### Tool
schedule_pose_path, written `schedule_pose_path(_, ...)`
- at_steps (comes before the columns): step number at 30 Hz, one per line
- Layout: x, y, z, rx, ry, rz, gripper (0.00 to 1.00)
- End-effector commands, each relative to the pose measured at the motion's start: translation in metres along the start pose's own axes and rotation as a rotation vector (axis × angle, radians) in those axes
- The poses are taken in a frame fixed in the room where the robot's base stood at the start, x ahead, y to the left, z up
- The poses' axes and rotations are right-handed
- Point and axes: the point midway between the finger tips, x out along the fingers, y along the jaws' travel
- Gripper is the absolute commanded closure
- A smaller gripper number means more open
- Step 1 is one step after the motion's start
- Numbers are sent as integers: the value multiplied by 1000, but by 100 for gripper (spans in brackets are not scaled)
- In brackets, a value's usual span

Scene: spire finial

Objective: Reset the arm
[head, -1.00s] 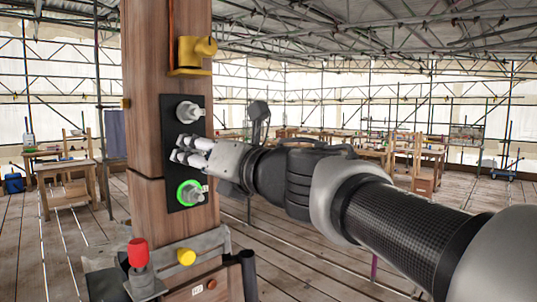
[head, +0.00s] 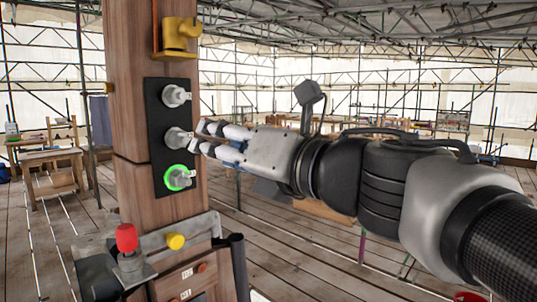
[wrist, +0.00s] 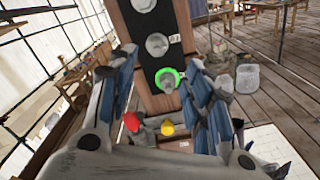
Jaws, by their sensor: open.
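My gripper (head: 208,139) is open and empty, just right of the black panel (head: 158,123) on the wooden post (head: 130,110). In the wrist view, the two blue-lined fingers of my gripper (wrist: 165,95) stand wide apart with nothing between them. The panel carries a column of three grey knobs: a top knob (head: 176,96), a middle knob (head: 177,138) and a bottom knob (head: 178,178) with a lit green ring. The fingertips are near the middle knob in the head view; a small gap seems to separate them.
A yellow bracket (head: 179,38) sits on the post above the panel. Below are a red knob (head: 127,238) on a grey mount and a yellow knob (head: 176,241). Wooden tables (head: 52,170) and scaffolding stand behind. Open plank floor (head: 290,245) lies to the right.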

Motion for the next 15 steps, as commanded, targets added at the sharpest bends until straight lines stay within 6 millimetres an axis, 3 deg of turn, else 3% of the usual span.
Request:
schedule_pose_path(4, -19, -32, 21, 237, -153, -116, 54)
schedule_pose_path(8, -71, -101, 30, 689, -422, -316, 54)
schedule_pose_path(11, -121, -154, 5, 1053, -629, -467, 54)
schedule_pose_path(15, -188, -204, -63, 1507, -884, -662, 54)
